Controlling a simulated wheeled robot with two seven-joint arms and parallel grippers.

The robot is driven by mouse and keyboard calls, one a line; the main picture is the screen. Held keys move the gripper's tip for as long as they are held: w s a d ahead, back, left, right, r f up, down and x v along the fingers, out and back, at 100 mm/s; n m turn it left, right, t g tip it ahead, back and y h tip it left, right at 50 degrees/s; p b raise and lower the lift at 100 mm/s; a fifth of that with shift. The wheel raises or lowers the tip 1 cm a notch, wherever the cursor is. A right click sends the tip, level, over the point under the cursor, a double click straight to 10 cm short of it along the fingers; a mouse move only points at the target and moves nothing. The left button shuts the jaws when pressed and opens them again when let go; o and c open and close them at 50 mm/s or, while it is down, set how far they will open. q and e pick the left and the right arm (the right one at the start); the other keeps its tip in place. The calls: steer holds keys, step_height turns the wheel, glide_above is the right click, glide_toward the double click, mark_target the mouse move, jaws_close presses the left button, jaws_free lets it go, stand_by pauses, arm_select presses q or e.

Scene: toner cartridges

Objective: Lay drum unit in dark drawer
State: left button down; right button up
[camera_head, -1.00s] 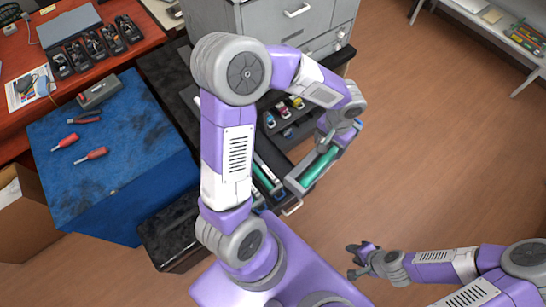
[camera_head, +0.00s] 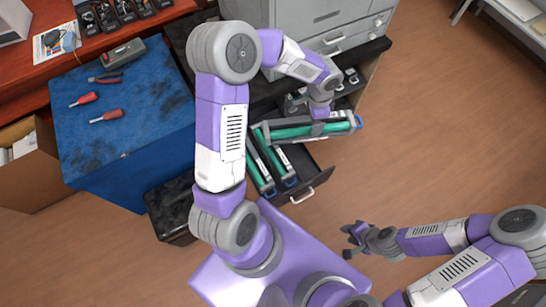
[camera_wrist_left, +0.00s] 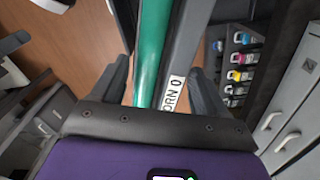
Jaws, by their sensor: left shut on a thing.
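A drum unit (camera_head: 290,132), a green roller in a grey frame with blue ends, hangs crosswise above the rear part of the open dark drawer (camera_head: 314,184). In the left wrist view the held drum unit (camera_wrist_left: 152,45) runs between the fingers, with a white label beside the roller. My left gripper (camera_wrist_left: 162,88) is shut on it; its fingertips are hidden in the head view. Two similar drum units (camera_head: 266,165) lie side by side in the drawer's left part. The drawer's right part shows bare dark floor. My right gripper (camera_head: 352,240) is open and empty, above the floor.
A grey cabinet (camera_head: 300,20) stands behind the drawer. Coloured toner cartridges (camera_wrist_left: 240,58) sit in a dark tray in the left wrist view. A blue-topped block (camera_head: 130,130) holds pliers and red-handled screwdrivers. The wooden floor at right is open.

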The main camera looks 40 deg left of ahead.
arm_select(q)
steer(key=w+a+f+m+b, duration=0.2)
steer(key=a+f+m+b, duration=0.15)
steer(key=f+m, duration=0.4)
steer(key=w+a+f+m+b, duration=0.2)
steer(key=a+f+m+b, duration=0.15)
steer(key=f+m, duration=0.35)
steer(key=b, duration=0.5)
glide_above(293, 152)
steer(key=shift+n, duration=0.35)
step_height(293, 152, down, 19)
steer(key=shift+w+r, duration=0.1)
steer(key=shift+r, duration=0.1)
steer(key=shift+f, duration=0.2)
steer(key=shift+c, duration=1.6)
jaws_free()
steer(key=shift+o, duration=0.2)
steer(key=shift+r, duration=0.1)
